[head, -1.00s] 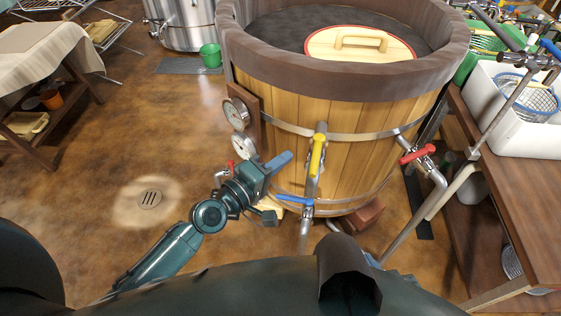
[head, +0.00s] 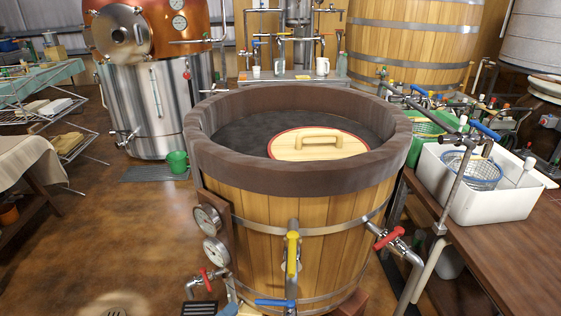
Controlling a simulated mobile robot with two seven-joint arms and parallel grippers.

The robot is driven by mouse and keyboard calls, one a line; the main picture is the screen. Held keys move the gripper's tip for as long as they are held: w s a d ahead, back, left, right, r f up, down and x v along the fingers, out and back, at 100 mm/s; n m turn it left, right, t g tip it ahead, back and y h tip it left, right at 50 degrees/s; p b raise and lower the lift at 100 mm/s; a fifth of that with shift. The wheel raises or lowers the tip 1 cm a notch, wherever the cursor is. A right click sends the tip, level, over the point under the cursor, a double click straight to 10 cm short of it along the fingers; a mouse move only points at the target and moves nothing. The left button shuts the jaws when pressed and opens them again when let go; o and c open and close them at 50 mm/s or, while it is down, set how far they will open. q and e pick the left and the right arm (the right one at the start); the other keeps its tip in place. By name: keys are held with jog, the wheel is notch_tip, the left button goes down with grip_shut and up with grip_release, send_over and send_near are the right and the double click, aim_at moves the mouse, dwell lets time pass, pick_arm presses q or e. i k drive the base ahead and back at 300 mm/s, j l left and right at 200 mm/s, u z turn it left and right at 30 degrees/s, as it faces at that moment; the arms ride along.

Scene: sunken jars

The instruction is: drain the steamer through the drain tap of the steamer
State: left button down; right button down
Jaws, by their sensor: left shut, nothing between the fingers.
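The steamer (head: 255,215) is a wooden tub with a dark rim, steel hoops and dark contents; a round wooden lid (head: 318,144) lies at its top. Several taps are on its side: a yellow-handled one (head: 292,252) at the front, a low blue-handled one (head: 274,303) at the bottom edge, a red-handled one (head: 389,238) on the right and a small red-handled one (head: 206,277) at lower left. Which is the drain tap is not marked. My left gripper (head: 230,303) is partly cut off at the bottom edge, left of the blue handle, shut and empty. My right gripper is not in view.
Two dials (head: 208,220) sit on the steamer's left side. A wooden bench (head: 490,245) with a white basin (head: 490,195) stands close on the right. A green bucket (head: 177,161) is on the floor behind left. The floor at left is open.

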aim_at(206, 279)
jog(key=k+j, duration=0.75)
